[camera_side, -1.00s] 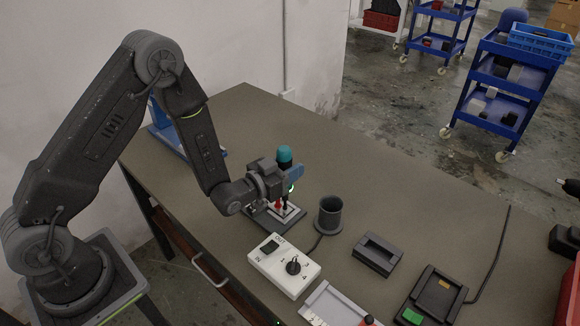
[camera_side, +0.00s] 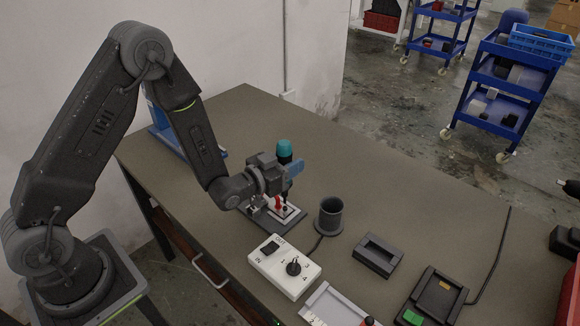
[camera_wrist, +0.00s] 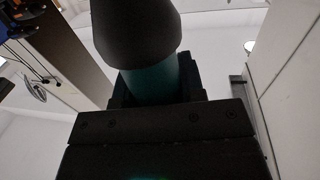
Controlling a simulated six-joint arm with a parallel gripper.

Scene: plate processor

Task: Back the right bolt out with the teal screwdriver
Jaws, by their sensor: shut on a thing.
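The teal screwdriver (camera_side: 285,148) is upright in my gripper (camera_side: 283,170), its teal and black handle showing above the jaws. In the wrist view the handle (camera_wrist: 150,85) fills the top middle, with the dark gripper body below it. My gripper is shut on it above a dark fixture plate (camera_side: 262,222) with a white block (camera_side: 293,217) and a red part (camera_side: 277,202). A small dark piece (camera_side: 285,210) shows on the block under the driver. The gripper partly hides the fixture. I cannot tell the bolts apart or whether the tip touches one.
A dark round cup (camera_side: 329,216) stands close on the right. A white control box (camera_side: 283,267) with a knob is in front. A dark open block (camera_side: 377,255), a dark device (camera_side: 432,298) and a pale tray (camera_side: 335,306) lie further right.

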